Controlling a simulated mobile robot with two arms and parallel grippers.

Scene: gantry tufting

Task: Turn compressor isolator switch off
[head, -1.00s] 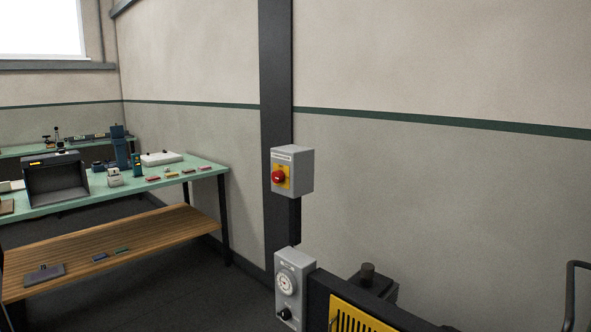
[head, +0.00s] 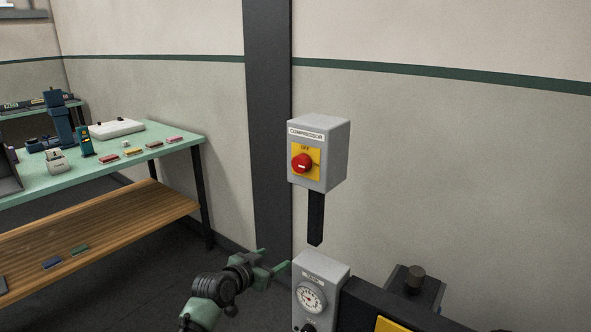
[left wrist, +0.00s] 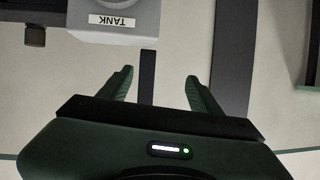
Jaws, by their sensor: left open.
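The compressor isolator is a grey box (head: 335,155) labelled COMPRESSOR, held up on a dark post in the head view. Its front has a yellow plate (head: 312,174) with OFF at the top and a red rotary knob (head: 302,162) in the middle. The knob's exact setting is too small to tell. My left gripper (head: 276,258) is open and empty, below and left of the box, apart from the knob. In the left wrist view, its open fingers (left wrist: 160,76) point towards the wall; the isolator is not seen there. My right gripper is out of view.
A grey TANK box (head: 321,268) with a dial gauge stands below the isolator, close right of my left gripper; it also shows in the left wrist view (left wrist: 118,32). A dark column (head: 268,120) rises behind. A green-topped bench (head: 175,146) stands left.

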